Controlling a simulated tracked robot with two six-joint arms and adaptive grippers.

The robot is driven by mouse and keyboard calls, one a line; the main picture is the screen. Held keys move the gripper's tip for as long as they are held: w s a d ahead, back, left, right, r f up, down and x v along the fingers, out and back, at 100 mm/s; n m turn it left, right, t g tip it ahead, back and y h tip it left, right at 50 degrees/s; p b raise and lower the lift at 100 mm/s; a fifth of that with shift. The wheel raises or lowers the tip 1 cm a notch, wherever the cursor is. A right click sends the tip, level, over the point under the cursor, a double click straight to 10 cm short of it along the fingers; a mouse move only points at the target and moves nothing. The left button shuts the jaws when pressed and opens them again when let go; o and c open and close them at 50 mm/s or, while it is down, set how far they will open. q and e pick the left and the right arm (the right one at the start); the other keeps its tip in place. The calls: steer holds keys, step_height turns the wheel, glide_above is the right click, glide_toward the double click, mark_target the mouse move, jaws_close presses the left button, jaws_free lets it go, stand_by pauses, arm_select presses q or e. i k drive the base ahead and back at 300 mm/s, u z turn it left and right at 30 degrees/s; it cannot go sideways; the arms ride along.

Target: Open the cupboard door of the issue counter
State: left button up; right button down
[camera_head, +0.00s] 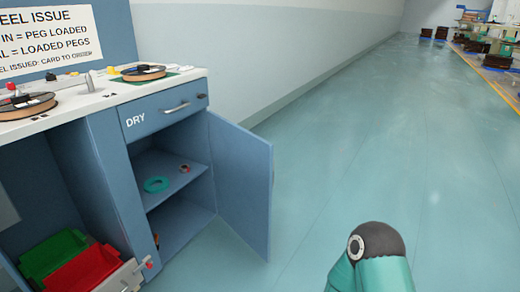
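The issue counter (88,100) stands at the left, blue with a white top. Its cupboard door (243,185) stands wide open, swung out to the right, below a drawer (165,112) marked DRY. The open cupboard shows a shelf (178,192) with a teal ring (156,184) and a small ring or roll (184,168) on it. The lower space is dark and partly hidden. No handle shows on the visible face of the door. Neither of my grippers is in view; only a teal arm link of mine with a dark joint shows at the bottom right.
Reels (143,73) and small fittings lie on the counter top. Green (55,255) and red (85,272) bins sit in the left bay. The floor (350,150) right of the door is clear. Loaded racks (490,45) stand far off at the right.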

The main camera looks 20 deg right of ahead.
mark_target(243, 161)
steer(key=z, duration=0.05)
steer(key=i, duration=0.85)
